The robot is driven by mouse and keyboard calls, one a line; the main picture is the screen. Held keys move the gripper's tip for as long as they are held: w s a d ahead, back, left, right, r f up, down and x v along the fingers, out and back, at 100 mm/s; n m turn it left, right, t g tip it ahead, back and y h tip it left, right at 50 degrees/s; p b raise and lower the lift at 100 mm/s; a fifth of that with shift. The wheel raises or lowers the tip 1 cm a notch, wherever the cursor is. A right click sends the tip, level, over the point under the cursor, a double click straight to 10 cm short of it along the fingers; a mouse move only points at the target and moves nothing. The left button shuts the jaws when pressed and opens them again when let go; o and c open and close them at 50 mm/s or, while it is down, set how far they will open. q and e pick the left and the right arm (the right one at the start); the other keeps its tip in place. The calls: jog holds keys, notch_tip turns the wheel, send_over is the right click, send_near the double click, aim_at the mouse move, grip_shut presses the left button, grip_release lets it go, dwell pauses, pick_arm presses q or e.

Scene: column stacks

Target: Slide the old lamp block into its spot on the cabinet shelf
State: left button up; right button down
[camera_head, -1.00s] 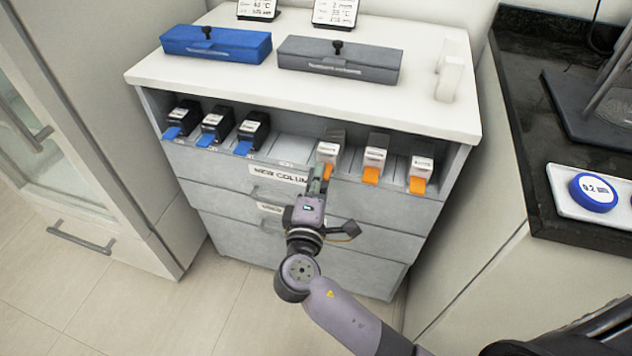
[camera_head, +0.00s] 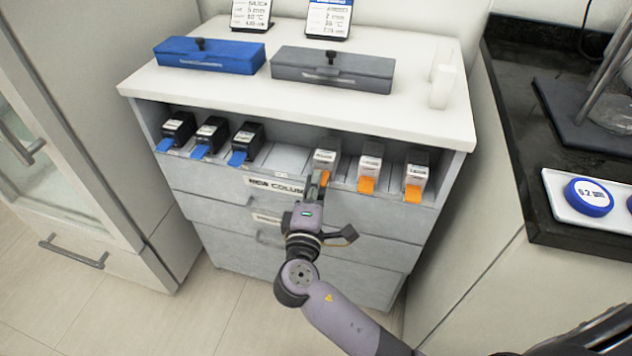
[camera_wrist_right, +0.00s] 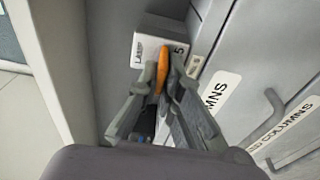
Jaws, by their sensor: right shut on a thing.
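The lamp block I hold is a white block with an orange tab (camera_head: 325,158), in the cabinet's open shelf (camera_head: 286,160), leftmost of the orange-tabbed blocks. Its labelled face shows in the right wrist view (camera_wrist_right: 150,48), with its orange tab (camera_wrist_right: 162,72) between my fingers. My right gripper (camera_head: 319,180) is in front of the block, shut on its tab. In the wrist view, the gripper (camera_wrist_right: 161,88) has a finger on each side of the tab. How deep the block sits is hard to tell. My left gripper is not in view.
Two white blocks with orange tabs (camera_head: 369,165) (camera_head: 416,175) stand to the right in the shelf. Black blocks with blue tabs (camera_head: 210,137) stand on the left. Blue (camera_head: 210,55) and grey (camera_head: 333,70) boxes lie on the cabinet top. A dark counter (camera_head: 560,130) is at the right.

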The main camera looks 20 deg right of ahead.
jog(key=c, duration=1.7)
grip_release()
